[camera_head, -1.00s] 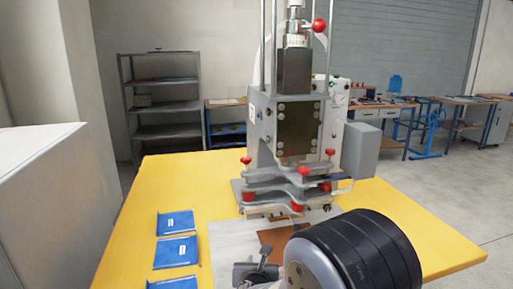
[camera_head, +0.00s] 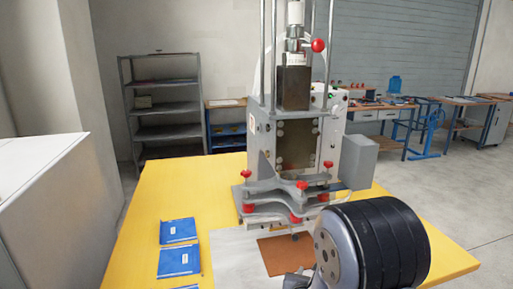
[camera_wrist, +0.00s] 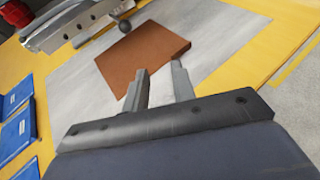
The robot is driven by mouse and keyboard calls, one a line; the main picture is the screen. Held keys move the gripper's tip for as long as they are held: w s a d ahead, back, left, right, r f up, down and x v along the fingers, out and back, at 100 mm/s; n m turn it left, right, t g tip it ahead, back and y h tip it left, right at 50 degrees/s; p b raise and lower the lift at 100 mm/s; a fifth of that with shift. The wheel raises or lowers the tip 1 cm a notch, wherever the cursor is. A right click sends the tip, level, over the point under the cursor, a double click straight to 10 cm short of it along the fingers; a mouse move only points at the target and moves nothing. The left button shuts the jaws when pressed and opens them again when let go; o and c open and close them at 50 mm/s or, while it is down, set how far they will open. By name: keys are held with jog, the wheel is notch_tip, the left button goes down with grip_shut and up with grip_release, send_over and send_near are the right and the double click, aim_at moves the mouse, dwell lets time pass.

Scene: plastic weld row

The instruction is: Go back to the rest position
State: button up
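My gripper (camera_wrist: 162,85) shows in the wrist view with its two grey fingers apart and nothing between them. It is above a grey sheet on the yellow table. In the head view only my arm's dark rounded link and part of the wrist show at the lower right; the fingertips are out of sight there. A brown flat block (camera_wrist: 143,56) lies on the sheet, just beyond the fingertips in the wrist view. It also shows in the head view (camera_head: 280,254), partly hidden by my arm.
A welding press (camera_head: 297,140) with red knobs stands at the back of the yellow table (camera_head: 160,188). Several blue trays (camera_head: 178,231) lie along the table's left side. A white cabinet (camera_head: 40,200) stands at the left. A grey shelf (camera_head: 163,105) stands behind.

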jog(key=shift+s+d+r+p, duration=0.1)
jog(key=shift+d+r+p, duration=0.05)
jog(key=shift+r+p, duration=0.15)
dwell(0.4)
